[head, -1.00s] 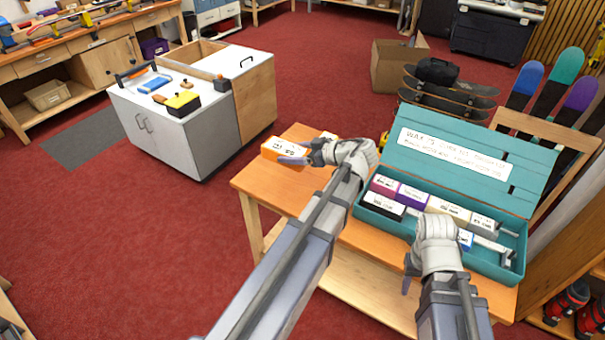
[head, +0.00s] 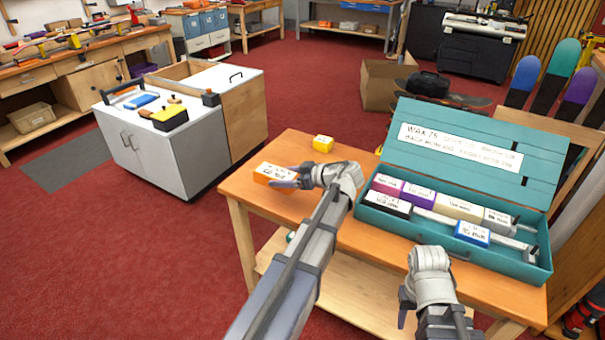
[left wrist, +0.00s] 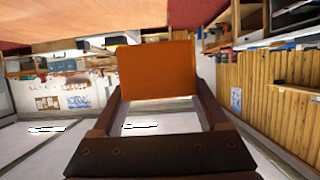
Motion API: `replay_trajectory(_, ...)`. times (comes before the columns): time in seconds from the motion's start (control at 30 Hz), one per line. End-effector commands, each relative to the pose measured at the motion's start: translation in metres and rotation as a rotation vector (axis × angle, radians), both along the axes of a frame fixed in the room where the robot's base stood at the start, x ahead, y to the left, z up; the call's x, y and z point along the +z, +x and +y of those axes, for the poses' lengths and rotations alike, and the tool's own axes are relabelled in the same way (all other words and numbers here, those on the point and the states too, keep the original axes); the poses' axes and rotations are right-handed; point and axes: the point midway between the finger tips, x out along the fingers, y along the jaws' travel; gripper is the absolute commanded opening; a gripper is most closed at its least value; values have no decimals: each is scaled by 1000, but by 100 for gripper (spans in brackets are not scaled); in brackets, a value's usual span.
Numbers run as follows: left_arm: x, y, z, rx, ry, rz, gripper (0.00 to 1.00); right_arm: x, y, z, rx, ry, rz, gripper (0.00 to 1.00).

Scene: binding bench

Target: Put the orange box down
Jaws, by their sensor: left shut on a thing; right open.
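The orange box (head: 272,174) has a white label on top and shows at the left end of the wooden table (head: 316,209). My left gripper (head: 287,180) is shut on it from the right side. In the left wrist view the orange box (left wrist: 158,70) sits between the two fingers, with the wooden surface at the top left. I cannot tell whether the box touches the tabletop. My right gripper (head: 403,312) is open, low at the front of the table, with its fingers partly hidden.
An open teal wax case (head: 455,205) with several labelled boxes, one a blue box (head: 472,232), fills the right side. A white cabinet (head: 165,140) stands beyond on the left. Bare tabletop shows around the orange box.

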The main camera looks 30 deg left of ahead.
Motion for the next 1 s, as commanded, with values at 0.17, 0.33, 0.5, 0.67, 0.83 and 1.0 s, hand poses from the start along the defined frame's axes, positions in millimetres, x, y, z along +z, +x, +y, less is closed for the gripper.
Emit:
replay_trajectory(0.17,-3,52,29,-5,1,0,11,-3,0,0,0,0,0,45)
replay_trajectory(0.33,-5,53,32,-10,1,0,11,-5,0,0,0,0,0,45)
replay_trajectory(0.5,-22,52,32,-10,1,0,11,-22,0,0,0,0,0,45)
replay_trajectory(0.67,-47,52,32,-9,1,-1,11,-47,0,0,0,0,0,45)
replay_trajectory(0.83,-67,52,32,-9,1,-1,11,-67,0,0,1,0,0,45)
replay_trajectory(1.0,-66,52,32,-9,1,-1,11,-66,0,0,1,0,0,45)
